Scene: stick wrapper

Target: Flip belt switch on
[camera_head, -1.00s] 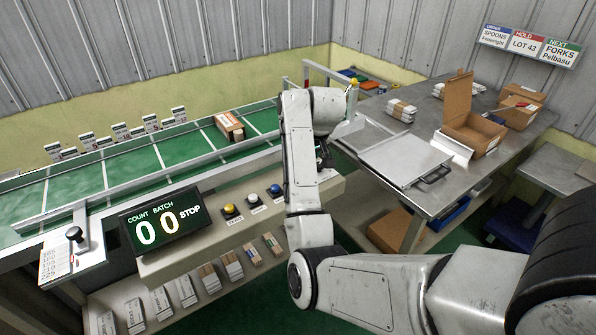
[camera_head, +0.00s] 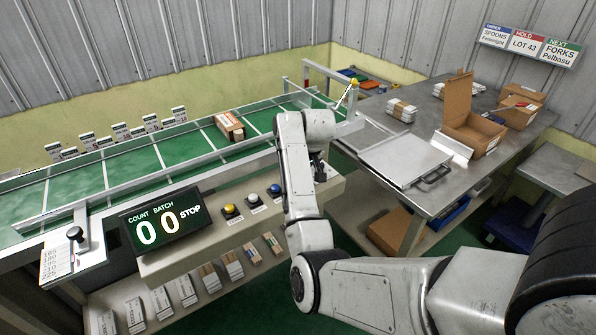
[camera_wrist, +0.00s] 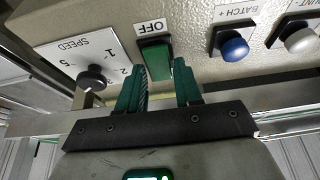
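The belt switch (camera_wrist: 156,62) is a green rocker in a dark frame on the beige control panel (camera_wrist: 120,30), seen in the wrist view with an OFF label (camera_wrist: 145,26) beside it. In the head view my arm hides it. My gripper (camera_wrist: 160,80) has two teal fingers spread apart, with nothing between them. The fingertips are close to the switch, one to each side of its lower end in the picture; whether they touch the panel I cannot tell. In the head view only a small dark part of my gripper (camera_head: 319,168) shows, over the panel's right end.
A speed knob (camera_wrist: 92,80) sits left of the switch in the wrist view; a blue button (camera_wrist: 233,46) and a white one (camera_wrist: 300,40) sit right. One brown packet (camera_head: 229,126) lies on the green belt (camera_head: 130,170).

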